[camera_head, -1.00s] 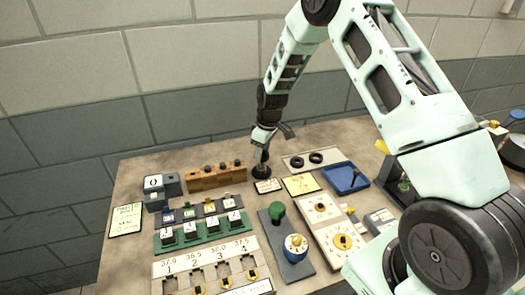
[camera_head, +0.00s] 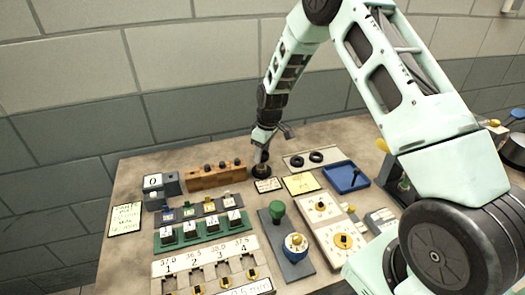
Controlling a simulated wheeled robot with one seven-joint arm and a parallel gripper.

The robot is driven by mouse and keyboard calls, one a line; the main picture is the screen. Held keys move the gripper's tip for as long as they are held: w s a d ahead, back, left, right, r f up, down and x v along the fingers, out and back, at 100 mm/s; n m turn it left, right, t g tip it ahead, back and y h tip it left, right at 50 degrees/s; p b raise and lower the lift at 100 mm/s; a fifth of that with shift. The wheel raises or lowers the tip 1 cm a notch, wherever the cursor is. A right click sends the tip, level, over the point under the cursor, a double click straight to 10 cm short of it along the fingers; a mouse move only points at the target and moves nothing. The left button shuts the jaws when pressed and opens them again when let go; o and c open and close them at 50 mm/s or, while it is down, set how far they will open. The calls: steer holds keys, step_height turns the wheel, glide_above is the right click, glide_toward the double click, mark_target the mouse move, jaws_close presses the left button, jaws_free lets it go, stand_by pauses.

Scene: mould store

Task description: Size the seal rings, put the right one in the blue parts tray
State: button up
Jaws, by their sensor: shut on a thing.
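My gripper (camera_head: 261,168) points down over the back middle of the table, just right of the wooden block. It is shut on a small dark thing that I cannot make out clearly. Two black seal rings (camera_head: 297,161) (camera_head: 316,156) lie on a pale board (camera_head: 306,166) right of the gripper. A gauge board (camera_head: 210,270) marked 37.0, 36.5, 38.0 and 37.5 stands at the front left. A grey box (camera_head: 161,183) showing "0" stands at the back left.
A wooden block (camera_head: 217,175) with dark knobs, a green rack (camera_head: 200,232) with numbered pieces and a grey plate with a green knob (camera_head: 278,209) crowd the middle. Cards (camera_head: 299,184) lie between gripper and tray. A dark stand (camera_head: 400,188) is right of the tray.

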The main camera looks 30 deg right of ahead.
steer(key=shift+f+b, duration=0.4)
steer(key=shift+f, duration=0.1)
stand_by(0.4)
steer(key=o, duration=1.4)
steer(key=shift+r, duration=0.1)
step_height(320, 180, up, 7)
steer(key=p, duration=0.4)
steer(key=shift+r, duration=0.15)
stand_by(0.7)
